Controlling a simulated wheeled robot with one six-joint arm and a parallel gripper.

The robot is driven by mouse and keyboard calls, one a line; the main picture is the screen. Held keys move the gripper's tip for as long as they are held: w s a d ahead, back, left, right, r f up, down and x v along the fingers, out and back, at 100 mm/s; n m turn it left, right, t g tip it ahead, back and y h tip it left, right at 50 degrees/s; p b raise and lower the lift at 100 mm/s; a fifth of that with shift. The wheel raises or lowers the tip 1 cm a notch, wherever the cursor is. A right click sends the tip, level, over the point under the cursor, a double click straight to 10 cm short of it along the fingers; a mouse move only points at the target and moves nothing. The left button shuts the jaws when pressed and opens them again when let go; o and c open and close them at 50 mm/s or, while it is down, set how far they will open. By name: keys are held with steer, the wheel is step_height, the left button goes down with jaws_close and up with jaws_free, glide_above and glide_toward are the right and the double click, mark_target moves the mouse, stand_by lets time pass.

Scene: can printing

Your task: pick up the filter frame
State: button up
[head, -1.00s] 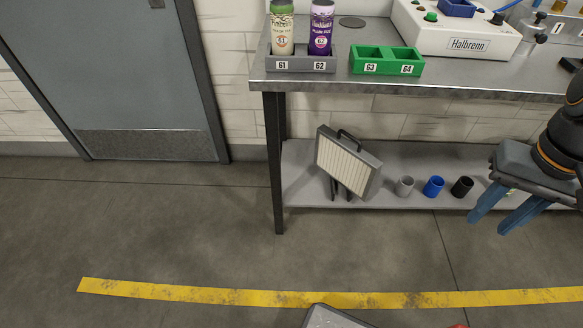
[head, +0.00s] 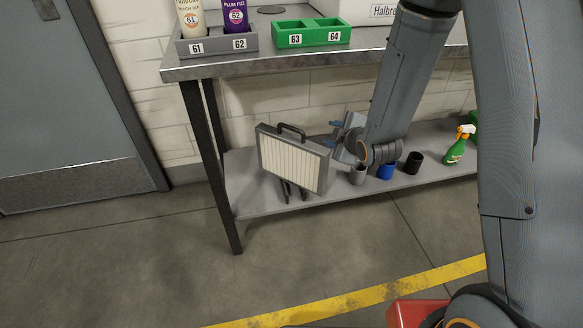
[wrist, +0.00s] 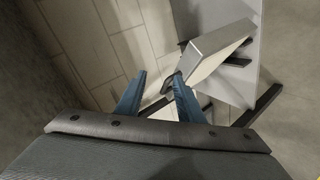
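The filter frame (head: 292,161) has a pale pleated face, a grey rim and a black handle (head: 291,131) on top. It leans tilted in a dark stand (head: 289,190) on the lower shelf. My gripper (head: 334,135) is just right of the frame's upper corner, its blue fingers pointing left towards the handle. In the wrist view the fingers (wrist: 160,78) are spread apart. The frame's grey side (wrist: 215,50) shows beyond the right finger, and the dark handle (wrist: 168,86) appears close to that finger. I cannot tell whether they touch. The gripper holds nothing.
On the shelf (head: 262,205), right of the frame, stand a grey cup (head: 357,175), a blue cup (head: 386,171), a black cup (head: 413,163) and a green spray bottle (head: 456,148). The tabletop (head: 262,62) is above my gripper, the table leg (head: 212,165) left of the frame.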

mark_target(291, 128)
steer(key=w+a+f+n+t+y+b, duration=0.2)
steer(key=a+f+n+t+y+b, duration=0.25)
steer(key=a+f+n, duration=0.25)
steer(key=shift+y, duration=0.25)
steer(key=b+x, duration=0.1)
steer(key=x, duration=0.5)
steer(key=shift+s+a+f, duration=0.1)
steer(key=shift+a+f, duration=0.05)
steer(key=shift+f+b+x, duration=0.1)
steer(key=shift+b+x, duration=0.3)
steer(key=shift+x, duration=0.95)
steer(key=shift+f+b+x, duration=0.15)
steer(key=shift+b+x, duration=0.25)
steer(key=shift+x, duration=0.95)
jaws_close()
